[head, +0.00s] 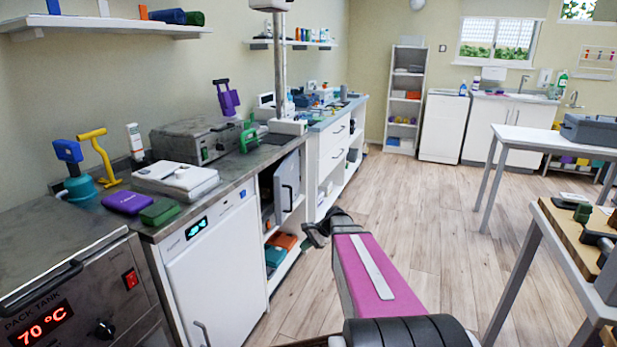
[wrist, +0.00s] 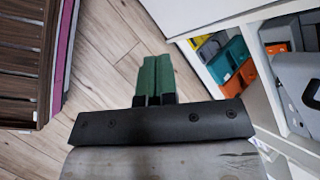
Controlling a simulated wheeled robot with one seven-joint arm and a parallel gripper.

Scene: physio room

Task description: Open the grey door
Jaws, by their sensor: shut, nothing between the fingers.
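The grey door (head: 291,176) is on the cabinet under the worktop in the head view, with a dark upright bar handle (head: 287,197). It stands at a slight angle to the cabinet front, and part of the inside shows at its left, so it looks ajar. In the wrist view a grey panel that looks like this door (wrist: 296,72) is at the right edge, partly cut off. My gripper (wrist: 156,62) has green fingers pressed together and empty, over the wood floor, left of the shelves and apart from the panel. I cannot make out the fingers in the head view.
Open shelves under the door hold orange (head: 285,241) and teal (head: 275,256) items. A white appliance (head: 215,265) stands left of the cabinet, white drawers (head: 333,145) right of it. Tables (head: 530,137) stand at the right. The floor (head: 410,200) between is clear.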

